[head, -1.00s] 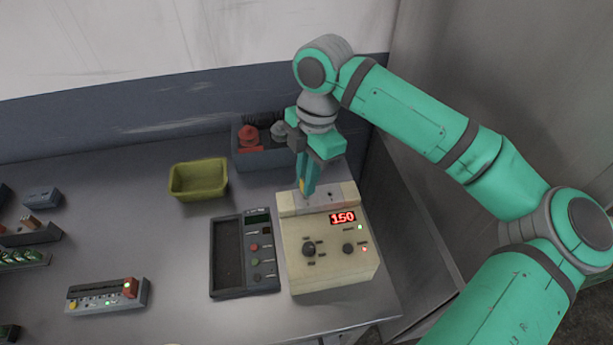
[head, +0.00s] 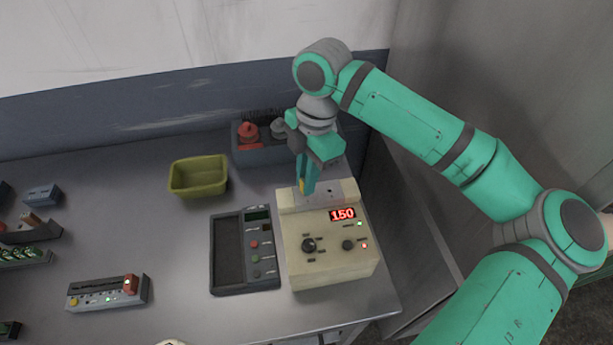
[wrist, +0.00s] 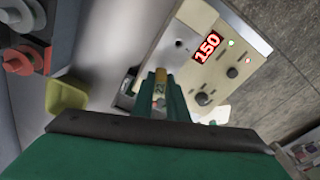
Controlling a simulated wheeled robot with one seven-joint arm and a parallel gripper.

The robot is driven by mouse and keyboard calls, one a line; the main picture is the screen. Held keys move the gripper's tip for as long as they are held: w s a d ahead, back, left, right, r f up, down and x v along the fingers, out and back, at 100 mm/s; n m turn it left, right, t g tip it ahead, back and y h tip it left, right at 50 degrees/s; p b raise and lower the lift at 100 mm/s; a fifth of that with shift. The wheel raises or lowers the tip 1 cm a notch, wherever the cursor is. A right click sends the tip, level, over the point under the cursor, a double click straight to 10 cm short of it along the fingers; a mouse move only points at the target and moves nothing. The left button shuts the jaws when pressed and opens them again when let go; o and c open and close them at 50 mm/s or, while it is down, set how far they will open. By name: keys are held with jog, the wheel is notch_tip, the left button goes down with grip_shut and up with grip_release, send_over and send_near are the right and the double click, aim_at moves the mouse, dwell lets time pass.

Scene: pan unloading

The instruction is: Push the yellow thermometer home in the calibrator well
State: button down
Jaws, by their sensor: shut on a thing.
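The calibrator (head: 328,262) is a cream box at the right end of the bench, with a red display reading 150. Its raised back block (head: 345,192) has a dark open hole, which also shows in the wrist view (wrist: 179,43). My gripper (head: 306,188) points down at the left part of this block. Its green fingers (wrist: 163,92) are shut on the yellow thermometer (wrist: 161,76), a small yellow piece between them. The thermometer's lower end and the well under it are hidden by the fingers, so I cannot tell how deep it sits.
A dark handheld meter (head: 229,262) lies just left of the calibrator. A yellow-green bin (head: 198,178) stands behind it. A grey-blue box (head: 243,157) with red and grey knobs stands near the back wall. A switch strip (head: 90,295) lies at front left.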

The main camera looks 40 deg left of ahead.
jog(key=shift+f, duration=0.7)
dwell(0.5)
jog(key=c, duration=1.7)
grip_release()
jog(key=shift+s, duration=0.1)
jog(key=shift+o, duration=0.2)
jog(key=shift+r, duration=0.1)
jog(key=r, duration=0.3)
jog(key=w+r, duration=0.1)
jog(key=r, duration=0.6)
jog(key=shift+w+d+r, duration=0.15)
jog(key=shift+d+r, duration=0.05)
jog(key=shift+r, duration=0.1)
